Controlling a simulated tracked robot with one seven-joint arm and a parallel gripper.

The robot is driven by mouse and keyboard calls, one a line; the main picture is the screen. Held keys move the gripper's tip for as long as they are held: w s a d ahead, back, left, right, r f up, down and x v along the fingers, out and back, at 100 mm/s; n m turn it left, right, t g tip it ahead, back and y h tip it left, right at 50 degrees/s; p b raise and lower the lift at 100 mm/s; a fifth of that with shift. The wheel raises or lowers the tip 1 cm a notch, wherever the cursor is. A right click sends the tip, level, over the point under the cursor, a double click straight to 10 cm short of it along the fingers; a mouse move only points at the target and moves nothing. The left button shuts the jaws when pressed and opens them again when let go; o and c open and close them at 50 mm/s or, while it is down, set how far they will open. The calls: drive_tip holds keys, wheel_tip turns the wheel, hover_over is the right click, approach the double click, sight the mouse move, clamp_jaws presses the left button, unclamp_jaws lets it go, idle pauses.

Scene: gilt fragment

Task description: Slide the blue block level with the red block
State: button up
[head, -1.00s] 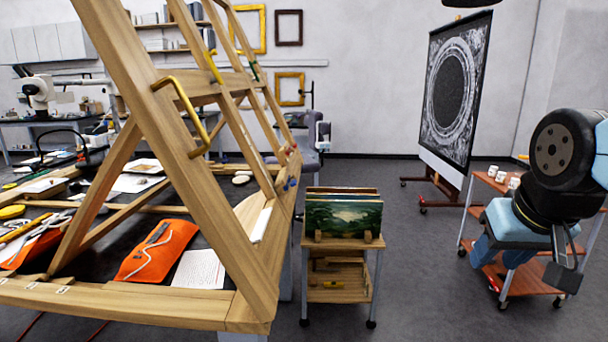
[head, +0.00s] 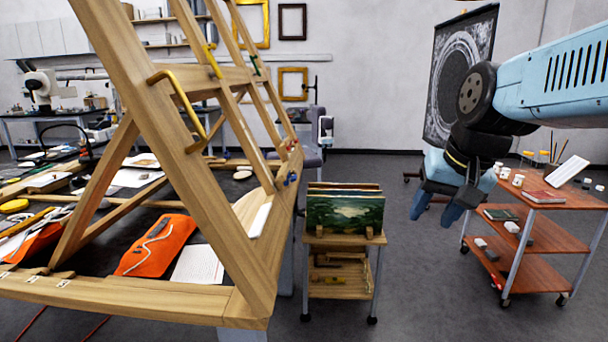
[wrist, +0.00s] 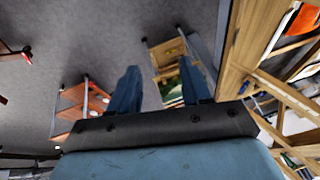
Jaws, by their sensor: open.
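A small blue block (head: 290,179) sits on the right edge of the slanted wooden frame (head: 206,170). A small red block (head: 293,146) is on the same side of the frame, above and slightly right of the blue one in the picture. My gripper (head: 436,210) hangs right of the frame, well apart from both blocks, with its blue fingers pointing down. In the wrist view my gripper (wrist: 160,86) has its two fingers apart with nothing between them. A small blue spot at the frame in the wrist view may be the blue block; I cannot tell.
A small cart (head: 340,240) holding paintings stands between the frame and my gripper. A reddish trolley (head: 560,232) with books and jars stands at the right. A dark round-patterned panel (head: 445,85) stands behind my arm. Grey floor (head: 415,285) is clear between cart and trolley.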

drive_tip(key=w+a+m+g+y, duration=0.1)
drive_tip(key=w+a+m+y, duration=0.25)
drive_tip(key=w, duration=0.65)
drive_tip(key=w+a+m+g+y, duration=0.2)
drive_tip(key=w+a, duration=0.2)
drive_tip(key=w, duration=0.5)
drive_tip(key=w+a+m+g+y, duration=0.1)
drive_tip(key=w+a+m+y, duration=0.2)
drive_tip(key=w, duration=0.7)
drive_tip(key=w+f+m+y, duration=0.4)
drive_tip(key=w+f, duration=0.3)
drive_tip(key=w, duration=0.5)
drive_tip(key=w+f+m+y, duration=0.4)
drive_tip(key=w+f, duration=0.2)
drive_tip(key=w, duration=0.6)
drive_tip(key=a, duration=1.4)
drive_tip(key=shift+w, duration=0.4)
clamp_jaws()
drive_tip(key=shift+r, duration=0.1)
